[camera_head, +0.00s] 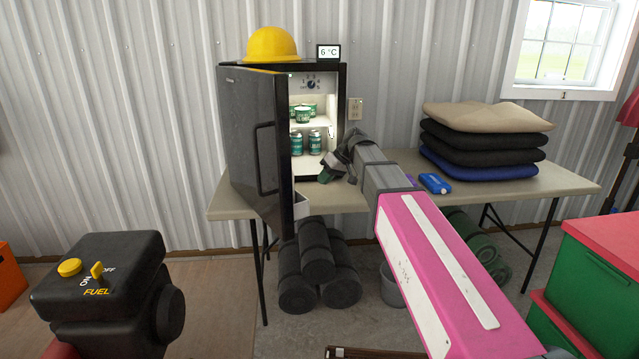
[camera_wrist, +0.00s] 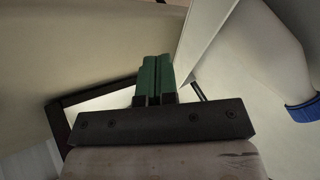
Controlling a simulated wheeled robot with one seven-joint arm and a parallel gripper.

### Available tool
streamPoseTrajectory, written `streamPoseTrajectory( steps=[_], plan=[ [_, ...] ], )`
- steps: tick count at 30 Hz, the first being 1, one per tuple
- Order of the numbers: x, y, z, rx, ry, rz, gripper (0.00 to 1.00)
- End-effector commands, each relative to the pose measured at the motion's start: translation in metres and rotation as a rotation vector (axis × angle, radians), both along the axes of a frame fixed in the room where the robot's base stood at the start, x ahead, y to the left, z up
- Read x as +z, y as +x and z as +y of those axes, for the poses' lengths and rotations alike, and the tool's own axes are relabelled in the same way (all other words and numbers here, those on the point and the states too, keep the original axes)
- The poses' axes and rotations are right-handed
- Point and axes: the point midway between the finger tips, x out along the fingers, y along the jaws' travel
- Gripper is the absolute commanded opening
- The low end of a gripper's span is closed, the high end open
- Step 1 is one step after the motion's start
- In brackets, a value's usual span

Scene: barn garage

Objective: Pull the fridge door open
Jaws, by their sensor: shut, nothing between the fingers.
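The black mini fridge (camera_head: 343,100) stands on the table with its door (camera_head: 250,140) swung wide open toward the front left. The dark handle (camera_head: 265,158) is on the door's outer face, and my gripper is apart from it. The lit inside shows green tubs (camera_head: 302,112) on a shelf and green cans (camera_head: 314,142) below. My gripper (camera_head: 326,176) is at the fridge's open front, to the right of the door, low near the table top. In the wrist view its green fingers (camera_wrist: 153,78) are together with nothing between them.
A yellow hard hat (camera_head: 271,45) and a small 6 °C display (camera_head: 328,52) are on top of the fridge. Folded cushions (camera_head: 483,150) and a blue object (camera_head: 435,183) lie on the table (camera_head: 560,183) to the right. Dark rolls (camera_head: 316,265) are underneath.

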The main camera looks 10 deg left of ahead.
Motion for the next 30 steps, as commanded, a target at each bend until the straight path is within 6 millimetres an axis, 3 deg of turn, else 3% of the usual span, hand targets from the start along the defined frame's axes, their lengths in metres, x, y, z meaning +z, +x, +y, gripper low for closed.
streamPoseTrajectory(
  steps=[13, 21, 30],
  plan=[
    [-0.067, -0.003, 0.05, 0.0, -0.002, 0.003, 0.0],
    [-0.064, -0.026, 0.073, -0.001, -0.001, 0.001, 0.0],
    [-0.064, -0.029, 0.077, -0.002, -0.001, 0.001, 0.0]
  ],
)
